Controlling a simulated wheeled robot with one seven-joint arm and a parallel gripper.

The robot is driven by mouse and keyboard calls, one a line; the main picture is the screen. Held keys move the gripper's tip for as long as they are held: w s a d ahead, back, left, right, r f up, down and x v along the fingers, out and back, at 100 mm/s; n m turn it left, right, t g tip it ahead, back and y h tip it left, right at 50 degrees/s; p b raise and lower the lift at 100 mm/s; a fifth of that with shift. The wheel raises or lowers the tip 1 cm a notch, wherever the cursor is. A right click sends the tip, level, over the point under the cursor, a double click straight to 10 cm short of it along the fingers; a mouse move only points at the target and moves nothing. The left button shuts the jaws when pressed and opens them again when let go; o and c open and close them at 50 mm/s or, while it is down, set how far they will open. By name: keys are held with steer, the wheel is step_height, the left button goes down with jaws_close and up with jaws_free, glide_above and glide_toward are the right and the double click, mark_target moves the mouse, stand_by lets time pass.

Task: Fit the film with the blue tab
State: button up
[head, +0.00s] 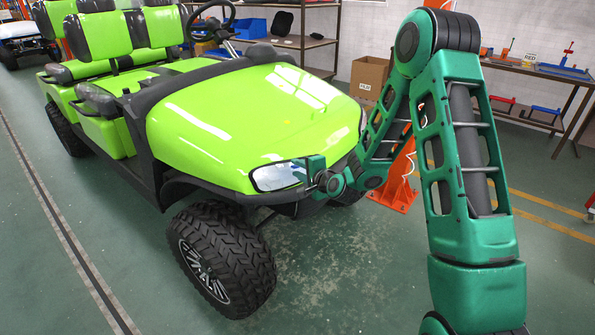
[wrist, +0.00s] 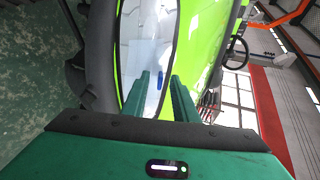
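The lime-green cart's headlight (head: 280,176) is a clear, shiny lens at the cart's front corner. In the wrist view the glossy lens surface (wrist: 136,40) fills the upper middle. A small blue tab (wrist: 161,78) shows there between my fingertips, with a gap on both sides. The film itself is too clear to tell from the lens. My gripper (wrist: 162,84) has its two green fingers apart, pointing at the lens. In the head view my gripper (head: 309,168) is right beside the headlight; its contact with the lens cannot be told.
The cart's green hood (head: 250,115) and black front tyre (head: 222,258) are close to my arm. An orange stand (head: 398,190) stands behind my forearm. A cardboard box (head: 369,76) and a workbench (head: 545,72) are at the back. The floor in front is clear.

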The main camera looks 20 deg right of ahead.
steer(key=v, duration=1)
steer(key=shift+s, duration=0.25)
steer(key=shift+d+r, duration=0.1)
steer(key=shift+r, duration=0.05)
steer(key=s+d+r+n+g+h, duration=0.1)
steer(key=s+d+r+n+g, duration=0.2)
steer(key=s, duration=1)
steer(key=s+d+r+n+g+h, duration=0.1)
steer(key=s+d+r+n+g, duration=0.2)
steer(key=s, duration=1.1)
steer(key=s+d+r+n+g+h, duration=0.1)
steer(key=s+d+r+n+g, duration=0.2)
steer(key=s+d+g, duration=0.5)
steer(key=s, duration=0.6)
steer(key=shift+d+r, duration=0.25)
steer(key=shift+d, duration=0.15)
